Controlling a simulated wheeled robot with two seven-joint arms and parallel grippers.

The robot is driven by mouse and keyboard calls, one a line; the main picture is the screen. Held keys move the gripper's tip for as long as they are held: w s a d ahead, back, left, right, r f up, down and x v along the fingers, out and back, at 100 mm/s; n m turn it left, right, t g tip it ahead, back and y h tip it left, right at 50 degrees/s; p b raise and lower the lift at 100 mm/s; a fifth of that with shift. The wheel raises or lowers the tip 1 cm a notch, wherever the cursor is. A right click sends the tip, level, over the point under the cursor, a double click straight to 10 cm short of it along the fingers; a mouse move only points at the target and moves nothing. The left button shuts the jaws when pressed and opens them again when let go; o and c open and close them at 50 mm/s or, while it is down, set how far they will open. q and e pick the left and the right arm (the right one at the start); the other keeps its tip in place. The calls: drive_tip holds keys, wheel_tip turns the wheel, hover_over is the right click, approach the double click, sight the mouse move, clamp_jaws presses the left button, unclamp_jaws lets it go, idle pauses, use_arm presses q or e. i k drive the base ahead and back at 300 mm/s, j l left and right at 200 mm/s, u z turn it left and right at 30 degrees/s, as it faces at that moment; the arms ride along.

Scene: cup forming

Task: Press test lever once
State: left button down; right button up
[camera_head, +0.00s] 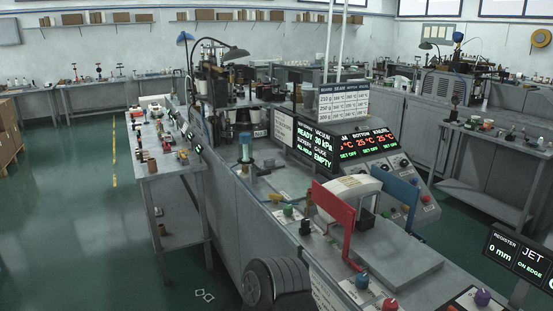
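No lever labelled as the test lever can be read in the head view. A red upright plate or arm (334,204) stands on the grey machine bench, right of centre. A blue upright panel (400,190) stands behind it. Whether either is the test lever I cannot tell. A green knob (288,210) and a small black control (305,227) sit on the bench left of the red part. A blue knob (362,281) and a red knob (390,303) sit nearer the front. Neither of my grippers is in view.
Displays (362,143) show red and green readings, one reading EMPTY. A register display (520,257) is at right. A dark ribbed roll (278,280) hangs at the bench front. A side table (165,160) holds small parts. Green floor (90,230) is open at left.

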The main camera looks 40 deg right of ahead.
sight(260, 174)
drive_tip(key=i, duration=0.85)
drive_tip(key=i+l, duration=0.15)
drive_tip(key=i, duration=0.65)
drive_tip(key=i+u, duration=0.1)
drive_tip(key=i, duration=0.75)
drive_tip(key=z, duration=3.5)
